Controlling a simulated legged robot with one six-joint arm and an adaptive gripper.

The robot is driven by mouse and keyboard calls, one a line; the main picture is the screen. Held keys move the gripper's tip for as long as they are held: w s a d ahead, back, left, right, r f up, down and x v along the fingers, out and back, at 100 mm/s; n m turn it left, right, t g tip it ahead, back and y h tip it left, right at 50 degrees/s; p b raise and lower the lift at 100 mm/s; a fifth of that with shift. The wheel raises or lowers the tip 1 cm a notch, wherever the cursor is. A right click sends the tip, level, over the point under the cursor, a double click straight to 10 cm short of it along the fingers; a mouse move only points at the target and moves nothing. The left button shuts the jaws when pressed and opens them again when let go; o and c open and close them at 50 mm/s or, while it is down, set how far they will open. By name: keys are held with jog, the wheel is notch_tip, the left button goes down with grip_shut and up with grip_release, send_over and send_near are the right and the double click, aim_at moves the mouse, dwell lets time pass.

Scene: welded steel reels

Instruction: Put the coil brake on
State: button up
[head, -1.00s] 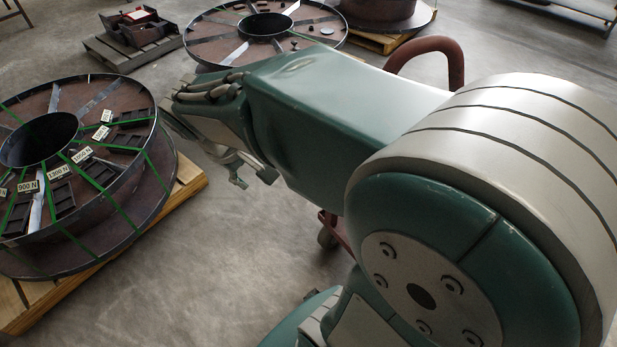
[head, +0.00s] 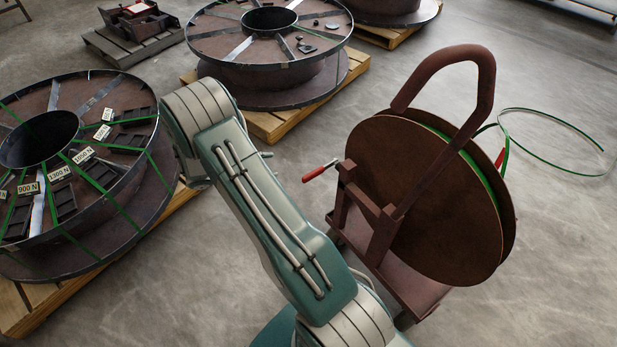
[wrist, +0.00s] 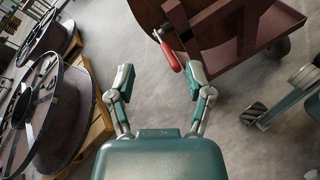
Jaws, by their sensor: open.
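A brown strap cart (head: 385,245) carries an upright coil of green strap between two round brown discs (head: 430,200). A lever with a red handle (head: 318,172), which looks like the coil brake, sticks out to the left from its frame. In the wrist view the red handle (wrist: 172,58) lies ahead of my open gripper (wrist: 161,76), nearer its right finger. I cannot tell whether that finger touches it. Nothing shows between the fingers. In the head view my gripper is hidden behind my arm.
A large steel reel (head: 75,185) with labelled blocks and green straps is on a pallet at left. Another reel (head: 270,60) is on a pallet behind. A loose green strap (head: 560,155) curls at right. Grey floor (head: 550,270) is clear at lower right.

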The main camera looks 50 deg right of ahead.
aim_at(309, 177)
notch_tip(309, 177, down, 16)
jog(key=d+n+t+h, duration=0.3)
jog(key=n+h, duration=0.1)
jog(key=n, duration=0.2)
jog(key=s+d, duration=0.1)
jog(key=d, duration=0.6)
jog(key=s+d, duration=0.1)
jog(key=d, duration=0.2)
jog(key=shift+s+d+r, duration=0.2)
jog(key=shift+s, duration=0.1)
jog(key=shift+c, duration=0.3)
grip_shut()
